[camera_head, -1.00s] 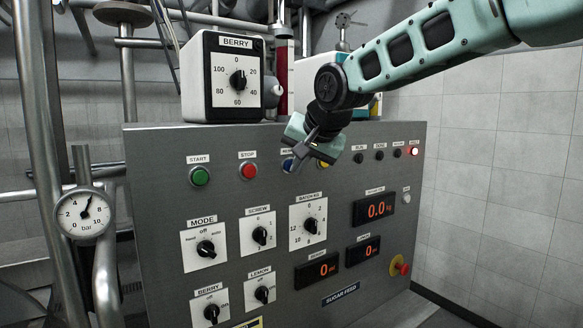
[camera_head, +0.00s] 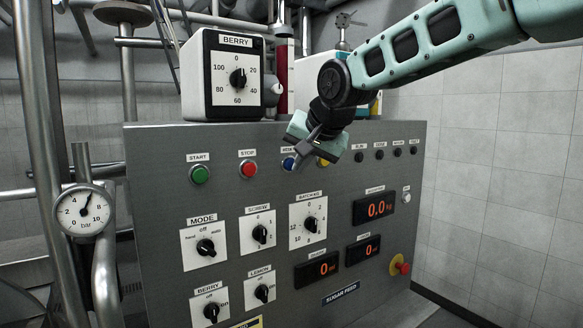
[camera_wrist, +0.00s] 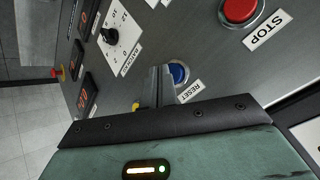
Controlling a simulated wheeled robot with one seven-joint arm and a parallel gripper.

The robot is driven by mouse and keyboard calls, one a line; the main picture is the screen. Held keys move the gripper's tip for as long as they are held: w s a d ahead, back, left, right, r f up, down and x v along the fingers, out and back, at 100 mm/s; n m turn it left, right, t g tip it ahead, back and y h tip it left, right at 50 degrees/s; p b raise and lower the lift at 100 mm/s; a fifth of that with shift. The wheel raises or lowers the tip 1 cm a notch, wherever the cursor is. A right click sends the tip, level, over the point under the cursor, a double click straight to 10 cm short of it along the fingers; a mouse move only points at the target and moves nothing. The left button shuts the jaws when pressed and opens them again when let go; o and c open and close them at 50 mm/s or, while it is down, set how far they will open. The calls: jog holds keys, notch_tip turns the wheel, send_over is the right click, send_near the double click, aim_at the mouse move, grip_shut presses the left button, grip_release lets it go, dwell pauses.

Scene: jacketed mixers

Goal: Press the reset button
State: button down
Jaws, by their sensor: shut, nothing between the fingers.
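The blue reset button (camera_head: 288,163) sits on the grey control panel (camera_head: 160,240), right of the red stop button (camera_head: 248,170). My gripper (camera_head: 301,163) is shut and empty, at the panel right beside the blue button and partly covering its right side. In the wrist view the shut fingers (camera_wrist: 160,84) overlap the edge of the blue button (camera_wrist: 180,73), whose RESET label (camera_wrist: 190,92) shows beside it. I cannot tell whether the fingertips touch the button or the panel.
A yellow button (camera_head: 323,162) lies just right of my gripper, partly hidden. The green start button (camera_head: 199,174) is at left. Several dark lamps, including the rightmost lamp (camera_head: 414,150), line the upper right. A red emergency stop (camera_head: 401,266) is lower right.

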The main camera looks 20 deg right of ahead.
jog(key=shift+s, duration=0.25)
jog(key=shift+d, duration=0.1)
jog(key=shift+s+d+b, duration=0.25)
jog(key=shift+s, duration=0.55)
jog(key=shift+s+d+b, duration=0.25)
jog(key=shift+s, duration=0.55)
jog(key=shift+s+d+b, duration=0.25)
jog(key=shift+s, duration=0.55)
